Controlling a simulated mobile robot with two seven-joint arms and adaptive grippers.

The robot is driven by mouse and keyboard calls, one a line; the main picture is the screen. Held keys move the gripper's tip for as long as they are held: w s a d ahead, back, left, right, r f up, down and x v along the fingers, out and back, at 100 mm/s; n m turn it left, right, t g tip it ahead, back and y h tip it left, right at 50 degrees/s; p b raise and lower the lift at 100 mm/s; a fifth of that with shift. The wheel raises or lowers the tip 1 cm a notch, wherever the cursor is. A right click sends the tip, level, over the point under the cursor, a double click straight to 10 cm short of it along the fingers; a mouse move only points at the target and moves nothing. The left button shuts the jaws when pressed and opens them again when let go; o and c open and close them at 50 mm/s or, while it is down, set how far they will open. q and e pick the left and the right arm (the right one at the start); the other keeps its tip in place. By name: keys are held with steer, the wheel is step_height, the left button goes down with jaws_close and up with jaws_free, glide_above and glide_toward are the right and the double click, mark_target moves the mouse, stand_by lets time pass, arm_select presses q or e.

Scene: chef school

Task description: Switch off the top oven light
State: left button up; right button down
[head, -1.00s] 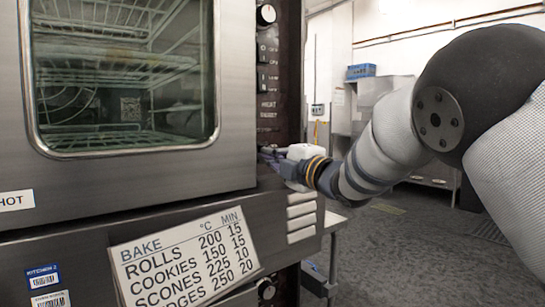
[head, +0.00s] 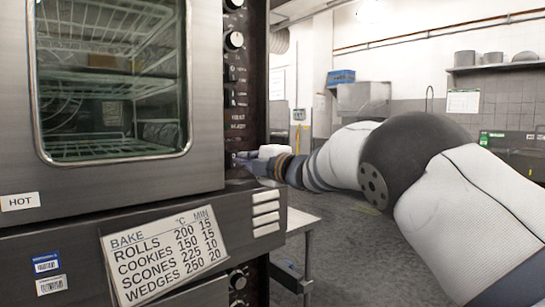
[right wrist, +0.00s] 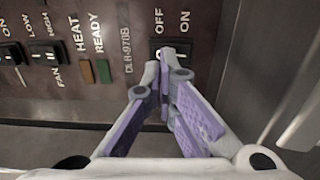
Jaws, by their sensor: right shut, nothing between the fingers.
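The top oven (head: 210,75) has a glass window (head: 115,85) with wire racks inside, and I cannot tell whether its light is on. Its dark control panel (head: 234,105) runs down the right side. In the right wrist view, a black rocker switch (right wrist: 184,46) sits below the labels OFF and ON on the panel (right wrist: 220,60). My right gripper (head: 238,160) is at the panel's lower end. In the right wrist view my right gripper (right wrist: 165,82) is shut and empty, its purple-padded fingertips in front of the switch and partly hiding it. I cannot tell whether they touch. My left gripper is out of view.
More rocker switches (right wrist: 42,52) and the HEAT and READY lamps (right wrist: 102,70) are left of the fingers. A lower oven carries a BAKE sign (head: 165,255). A metal table (head: 300,222) stands right of the ovens. Open floor lies farther right.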

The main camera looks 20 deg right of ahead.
arm_select(q)
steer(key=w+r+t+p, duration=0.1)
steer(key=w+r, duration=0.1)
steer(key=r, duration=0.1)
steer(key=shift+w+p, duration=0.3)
steer(key=shift+p, duration=0.1)
arm_select(e)
steer(key=r+v, duration=0.2)
steer(key=v, duration=0.8)
steer(key=shift+s, duration=0.25)
steer(key=shift+r, duration=0.1)
